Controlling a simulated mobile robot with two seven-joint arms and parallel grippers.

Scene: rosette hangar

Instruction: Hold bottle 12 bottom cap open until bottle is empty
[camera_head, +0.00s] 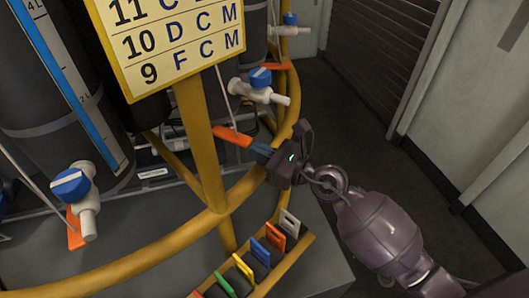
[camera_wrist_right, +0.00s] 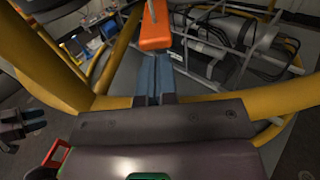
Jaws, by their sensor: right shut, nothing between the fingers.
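My right gripper (camera_head: 262,151) reaches in from the right over the yellow rail. Its blue-grey fingers are together and empty, with tips at the near end of an orange tab (camera_head: 232,137). In the wrist view the fingers (camera_wrist_right: 153,75) point at the orange tab (camera_wrist_right: 155,30); I cannot tell whether they touch it. A thin cord runs up from the tab. A dark bottle (camera_head: 40,100) with a blue-and-white scale stands at left; I see no number 12 on it. My left gripper does not show in the head view.
A yellow sign (camera_head: 165,40) lists rows 11, 10 and 9. A curved yellow rail (camera_head: 165,238) crosses in front. White valves with blue knobs (camera_head: 261,77) stick out nearby. A rack of coloured tags (camera_head: 290,262) hangs below. Dark floor (camera_head: 400,170) is free at right, beside doors.

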